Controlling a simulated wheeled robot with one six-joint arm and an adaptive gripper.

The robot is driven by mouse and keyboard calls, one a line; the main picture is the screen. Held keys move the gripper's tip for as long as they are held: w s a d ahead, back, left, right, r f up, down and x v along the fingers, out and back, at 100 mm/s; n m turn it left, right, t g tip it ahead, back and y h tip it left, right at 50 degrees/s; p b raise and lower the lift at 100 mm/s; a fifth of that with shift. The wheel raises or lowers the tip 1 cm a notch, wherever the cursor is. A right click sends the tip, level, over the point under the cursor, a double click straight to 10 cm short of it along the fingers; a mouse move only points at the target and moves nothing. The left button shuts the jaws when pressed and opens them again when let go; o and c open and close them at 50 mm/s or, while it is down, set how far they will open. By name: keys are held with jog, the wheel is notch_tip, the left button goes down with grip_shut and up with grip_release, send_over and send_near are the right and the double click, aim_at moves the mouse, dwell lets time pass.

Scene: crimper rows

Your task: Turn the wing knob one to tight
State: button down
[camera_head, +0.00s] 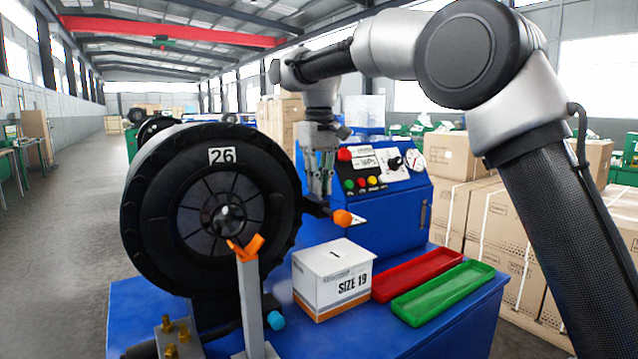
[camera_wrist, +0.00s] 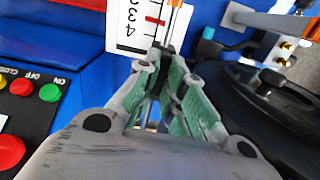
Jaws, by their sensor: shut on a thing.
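My gripper (camera_head: 319,190) points down beside the front of the blue machine, at the right of the big black wheel. It is shut on a thin lever-like part; its orange end (camera_head: 342,217) sticks out just right of the fingertips. In the wrist view the green-padded fingers (camera_wrist: 164,62) close around this narrow part, and a bit of orange (camera_wrist: 178,4) shows beyond them. The fingers hide most of the held part. An orange wing-shaped piece (camera_head: 245,247) sits apart on a grey post. I cannot tell for certain which is the wing knob.
The black wheel (camera_head: 145,215) marked 26 stands close left. A SIZE 19 box (camera_head: 333,278), a red tray (camera_head: 417,274) and a green tray (camera_head: 443,293) lie on the blue bench in front. The control panel (camera_head: 385,172) is behind.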

jog(key=m, duration=0.4)
jog(key=shift+m, duration=0.3)
jog(key=m, duration=0.5)
jog(key=shift+m, duration=0.3)
jog(key=m, duration=0.3)
jog(key=shift+m, duration=2)
jog(key=c, duration=1.8)
grip_release()
